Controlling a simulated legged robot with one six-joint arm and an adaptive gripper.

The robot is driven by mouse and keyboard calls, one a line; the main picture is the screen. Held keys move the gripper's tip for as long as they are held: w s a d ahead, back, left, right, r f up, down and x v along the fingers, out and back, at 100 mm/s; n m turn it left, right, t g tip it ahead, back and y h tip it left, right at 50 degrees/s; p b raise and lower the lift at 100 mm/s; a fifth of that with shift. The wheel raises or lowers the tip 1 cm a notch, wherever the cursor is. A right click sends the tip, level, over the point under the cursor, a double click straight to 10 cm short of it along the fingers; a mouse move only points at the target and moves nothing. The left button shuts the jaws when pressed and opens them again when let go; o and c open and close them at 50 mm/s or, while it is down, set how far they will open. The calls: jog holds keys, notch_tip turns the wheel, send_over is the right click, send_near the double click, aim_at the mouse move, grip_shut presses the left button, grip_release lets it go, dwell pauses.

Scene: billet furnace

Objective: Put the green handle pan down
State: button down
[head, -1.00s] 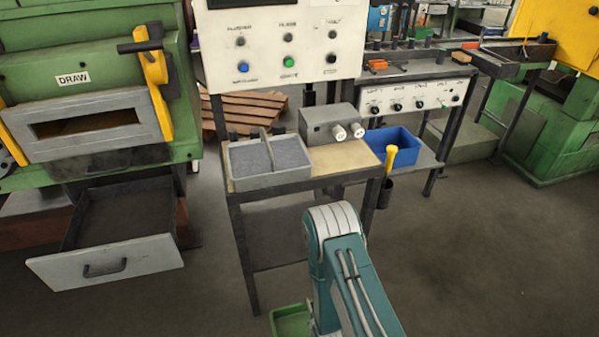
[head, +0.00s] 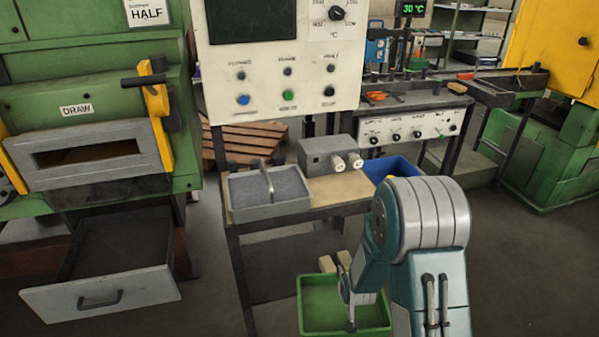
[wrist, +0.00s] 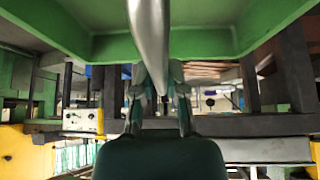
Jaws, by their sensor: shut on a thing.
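The green pan (head: 314,316) hangs low in the head view, in front of the work table. My gripper (head: 349,296) is at the pan, partly hidden by my own arm. In the wrist view the underside or wall of the green pan (wrist: 215,43) fills the top. A shiny metal handle (wrist: 149,35) runs down from it between the fingers of my gripper (wrist: 160,88), which are shut on it.
The work table (head: 345,192) holds a grey two-part tray (head: 270,208) and a grey box with two white knobs (head: 328,152). A blue bin (head: 395,168) is partly behind my arm. An open drawer (head: 100,300) juts out at left. Floor is clear at right.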

notch_tip(320, 180, up, 6)
jog(key=d, duration=0.2)
jog(key=shift+d+m, duration=0.3)
jog(key=shift+d, duration=0.1)
jog(key=shift+w, duration=0.1)
